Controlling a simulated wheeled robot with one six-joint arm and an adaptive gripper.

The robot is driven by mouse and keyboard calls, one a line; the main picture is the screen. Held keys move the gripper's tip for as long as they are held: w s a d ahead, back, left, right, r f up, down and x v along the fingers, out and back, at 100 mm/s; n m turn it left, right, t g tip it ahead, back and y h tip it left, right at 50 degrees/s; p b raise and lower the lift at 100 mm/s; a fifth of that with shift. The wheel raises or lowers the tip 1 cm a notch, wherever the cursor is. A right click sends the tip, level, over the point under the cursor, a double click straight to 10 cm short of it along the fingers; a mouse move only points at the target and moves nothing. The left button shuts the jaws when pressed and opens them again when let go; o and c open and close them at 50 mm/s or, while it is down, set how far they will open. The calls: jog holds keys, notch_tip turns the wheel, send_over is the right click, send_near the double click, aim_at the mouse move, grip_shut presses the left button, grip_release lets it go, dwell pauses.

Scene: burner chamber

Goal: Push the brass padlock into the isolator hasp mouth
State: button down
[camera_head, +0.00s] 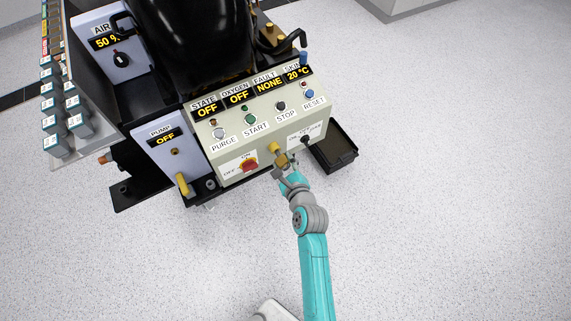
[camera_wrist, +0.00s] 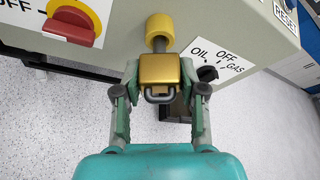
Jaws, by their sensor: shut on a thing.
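The brass padlock (camera_wrist: 160,69) is between the two fingers of my gripper (camera_wrist: 160,78), which is shut on it. Its grey shackle (camera_wrist: 160,95) points toward the wrist camera. Just beyond the padlock a yellow cylinder (camera_wrist: 159,24) stands on the panel front, with a short grey piece between them; I cannot tell whether they touch or whether this is the hasp mouth. The red isolator knob (camera_wrist: 76,22) on its yellow plate is left of it. In the head view my gripper (camera_head: 284,166) and the padlock (camera_head: 281,160) are at the panel front, right of the red knob (camera_head: 249,166).
The OIL/OFF/GAS selector (camera_wrist: 208,73) is close to the right of my gripper. A dark open tray (camera_head: 334,153) sticks out low at the panel's right. The yellow pump lever (camera_head: 182,185) is at the left. The speckled floor in front is clear.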

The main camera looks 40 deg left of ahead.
jog(key=shift+w+a, duration=0.2)
jog(key=shift+a, duration=0.3)
jog(key=shift+w+a, duration=0.2)
jog(key=shift+a, duration=0.25)
jog(key=c, duration=0.6)
grip_release()
jog(key=v, duration=1.2)
